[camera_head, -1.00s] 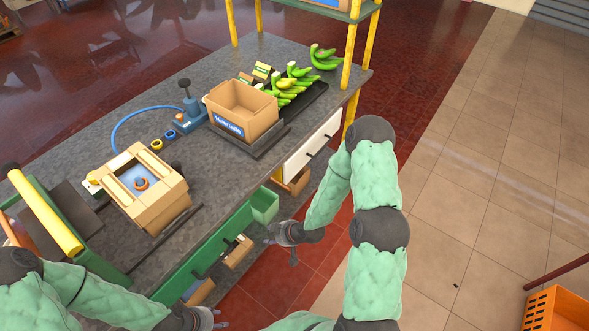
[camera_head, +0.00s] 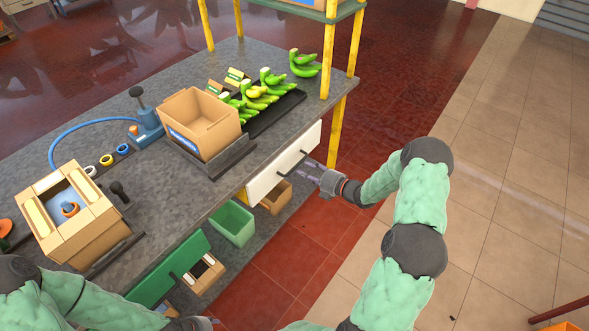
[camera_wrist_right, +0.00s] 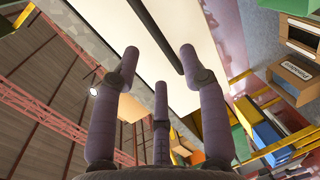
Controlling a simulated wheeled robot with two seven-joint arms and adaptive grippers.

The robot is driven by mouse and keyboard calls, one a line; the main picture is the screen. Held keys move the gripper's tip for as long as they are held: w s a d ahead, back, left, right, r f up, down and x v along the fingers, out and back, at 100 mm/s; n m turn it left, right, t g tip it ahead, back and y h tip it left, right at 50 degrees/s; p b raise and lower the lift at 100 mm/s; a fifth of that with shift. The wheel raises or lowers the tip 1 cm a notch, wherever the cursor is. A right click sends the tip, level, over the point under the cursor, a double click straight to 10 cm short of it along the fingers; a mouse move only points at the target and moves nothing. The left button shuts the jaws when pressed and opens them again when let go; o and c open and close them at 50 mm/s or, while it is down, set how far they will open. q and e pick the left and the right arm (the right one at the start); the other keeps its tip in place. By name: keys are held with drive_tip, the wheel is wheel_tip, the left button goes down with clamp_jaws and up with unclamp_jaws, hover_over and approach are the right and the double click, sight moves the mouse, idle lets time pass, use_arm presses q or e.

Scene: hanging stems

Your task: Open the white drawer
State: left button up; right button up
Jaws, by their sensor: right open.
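The white drawer (camera_head: 268,178) is in the front of the grey workbench, under the end with the bananas. It looks shut flush with the bench. Its dark bar handle (camera_head: 291,165) runs across its front. My right gripper (camera_head: 308,169) is open and empty, with its fingers close in front of the handle. In the right wrist view the white drawer front (camera_wrist_right: 204,36) lies beyond the spread fingers, and the dark handle (camera_wrist_right: 155,30) passes between them; I cannot tell whether they touch it. My left gripper (camera_head: 205,323) shows only partly at the bottom edge.
A green drawer front (camera_head: 165,270) is left of the white one. A green bin (camera_head: 232,223) and cardboard boxes sit on the lower shelf. An open carton (camera_head: 200,120) and bananas (camera_head: 262,92) stand on the bench top (camera_head: 100,130).

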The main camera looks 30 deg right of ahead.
sight(295, 167)
drive_tip(key=b+x, duration=0.1)
drive_tip(key=x, duration=0.5)
drive_tip(key=shift+w+a, duration=0.1)
drive_tip(key=shift+w, duration=0.1)
clamp_jaws()
